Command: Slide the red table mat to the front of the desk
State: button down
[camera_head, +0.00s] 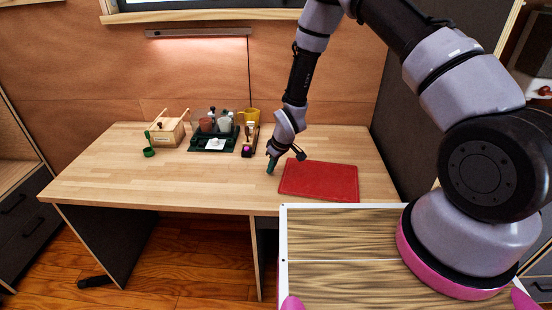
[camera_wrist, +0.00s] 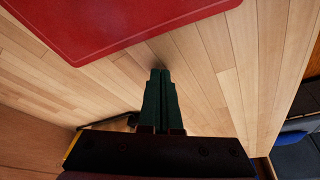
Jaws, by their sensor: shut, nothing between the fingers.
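The red table mat (camera_head: 319,180) lies flat on the right part of the wooden desk (camera_head: 190,186), its near edge close to the desk's front edge. In the wrist view the mat (camera_wrist: 115,22) fills the upper left, with bare desk between it and my fingers. My gripper (camera_head: 270,168) points down just left of the mat's far left corner. Its green fingers (camera_wrist: 160,78) are shut together and empty, with the tips at or very near the desktop. They look apart from the mat. Whether they touch the wood I cannot tell.
Behind my gripper stand a dark green tray (camera_head: 200,147) with jars, a yellow mug (camera_head: 254,114) and a wooden box (camera_head: 166,132). A small green cup (camera_head: 149,152) is at the left. A dark partition (camera_head: 412,120) bounds the desk's right side. The front left desktop is clear.

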aim_at(283, 179)
jog(key=shift+s+d, duration=0.8)
jog(key=shift+d, duration=0.3)
jog(key=shift+s+d, duration=0.45)
jog(key=shift+s+d, duration=0.75)
jog(key=shift+d, duration=0.2)
